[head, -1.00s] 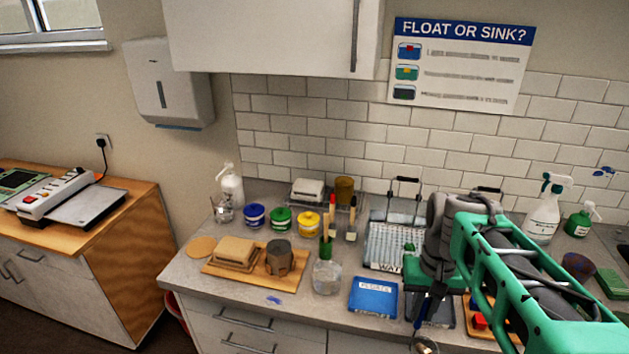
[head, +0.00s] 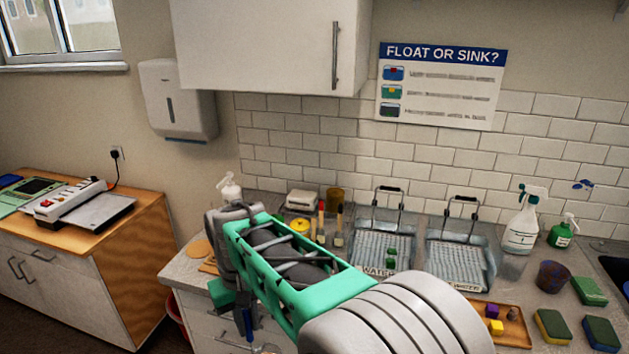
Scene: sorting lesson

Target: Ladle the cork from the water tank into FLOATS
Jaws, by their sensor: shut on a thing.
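My gripper (head: 243,308) is at the lower left, beyond the counter's front edge, shut on the dark blue handle of a ladle (head: 247,324). The ladle hangs down and its metal bowl (head: 265,349) is at the bottom edge of the picture; its contents are too small to tell. A clear water tank (head: 376,226) with a wire rack and a WATER label stands on the counter, with a green object in it. A second similar tank (head: 490,272) stands to its right. I cannot make out the cork for certain. The FLOATS tray is not visible; my arm covers the counter's front middle.
A wooden tray (head: 518,336) with small blocks is at the lower right, near sponges (head: 590,291) and a dark cup (head: 553,276). Spray bottles (head: 525,222) stand behind. Brushes (head: 339,226) and a yellow pot (head: 299,225) are left of the tanks.

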